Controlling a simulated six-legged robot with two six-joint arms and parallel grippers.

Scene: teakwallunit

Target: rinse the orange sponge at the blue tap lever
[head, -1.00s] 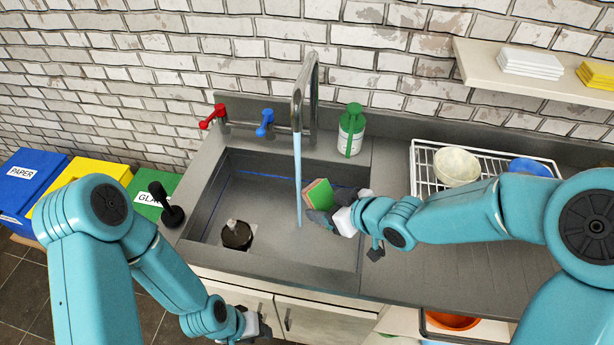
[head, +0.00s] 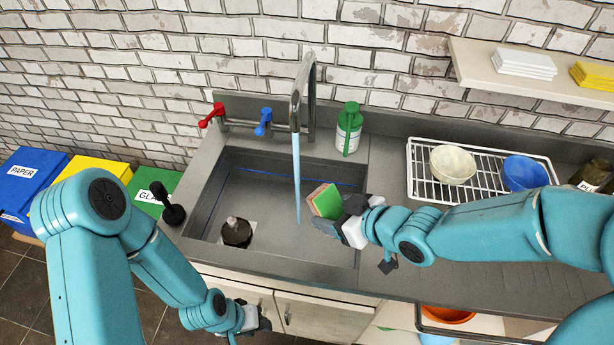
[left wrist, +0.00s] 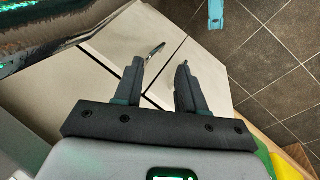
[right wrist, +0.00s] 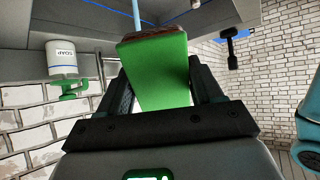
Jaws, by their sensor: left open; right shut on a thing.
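The orange sponge (head: 325,201), with a green face, is held in my right gripper (head: 338,212) over the right part of the sink. In the right wrist view the sponge (right wrist: 155,75) shows its green side between the fingers. The water stream (head: 297,180) runs from the tall tap (head: 308,85) just left of the sponge, with a small gap visible. The blue tap lever (head: 264,122) is on the wall pipe left of the tap. My left gripper (head: 262,322) is low in front of the cabinet doors; in the left wrist view its fingers (left wrist: 158,68) are apart and empty.
A red lever (head: 212,116) is left of the blue one. A green-capped soap bottle (head: 348,130) stands behind the sink. A dish rack (head: 478,205) with two bowls stands right.

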